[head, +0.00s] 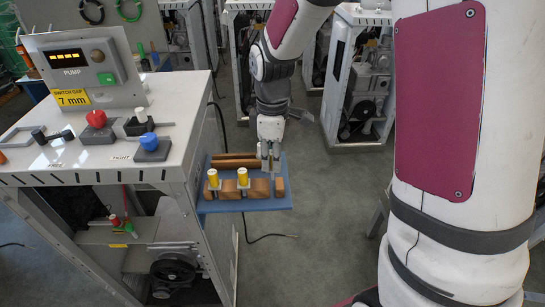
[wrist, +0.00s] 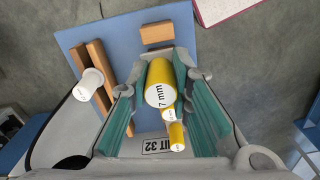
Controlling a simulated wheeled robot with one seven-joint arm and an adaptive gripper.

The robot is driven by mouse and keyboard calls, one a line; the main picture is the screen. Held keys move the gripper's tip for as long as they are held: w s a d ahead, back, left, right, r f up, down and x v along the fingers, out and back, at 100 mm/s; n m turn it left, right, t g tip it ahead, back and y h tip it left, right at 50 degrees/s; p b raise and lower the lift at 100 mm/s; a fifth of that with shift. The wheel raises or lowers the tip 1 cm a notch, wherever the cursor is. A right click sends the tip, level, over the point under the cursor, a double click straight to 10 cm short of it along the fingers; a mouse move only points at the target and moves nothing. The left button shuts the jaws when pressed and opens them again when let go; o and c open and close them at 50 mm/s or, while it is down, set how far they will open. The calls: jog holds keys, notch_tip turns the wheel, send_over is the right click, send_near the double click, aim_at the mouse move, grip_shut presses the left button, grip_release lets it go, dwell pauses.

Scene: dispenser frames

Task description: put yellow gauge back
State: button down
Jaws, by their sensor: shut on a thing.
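My gripper (head: 270,165) is over the right part of the blue shelf, pointing down. In the wrist view its teal-lined fingers (wrist: 169,100) are closed around a yellow gauge (wrist: 158,84) with a white end marked 7 mm. In the head view the fingers hide this gauge. I cannot tell whether the held gauge touches the shelf.
The blue shelf (head: 265,202) sticks out from the pump machine (head: 196,95). It carries wooden rails (head: 235,160) and a small block (head: 279,187). The machine has red (head: 96,118) and blue (head: 149,141) knobs. Floor right of the shelf is clear.

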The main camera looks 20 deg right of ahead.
aim_at(272, 174)
jog(key=shift+f+b, duration=0.65)
jog(key=shift+f, duration=2.3)
jog(key=c, duration=1.4)
grip_release()
jog(key=shift+o, duration=0.2)
jog(key=shift+r, duration=0.1)
notch_tip(272, 174, up, 12)
jog(key=shift+r, duration=0.1)
jog(key=s+r+m+t, duration=0.2)
jog(key=s+r+m, duration=0.3)
jog(key=s, duration=0.4)
jog(key=s+r+m+t, duration=0.3)
jog(key=s+r+m, duration=0.2)
jog(key=s+m, duration=0.2)
jog(key=shift+s+r+t, duration=0.3)
jog(key=shift+s+r, duration=0.05)
jog(key=shift+s, duration=0.7)
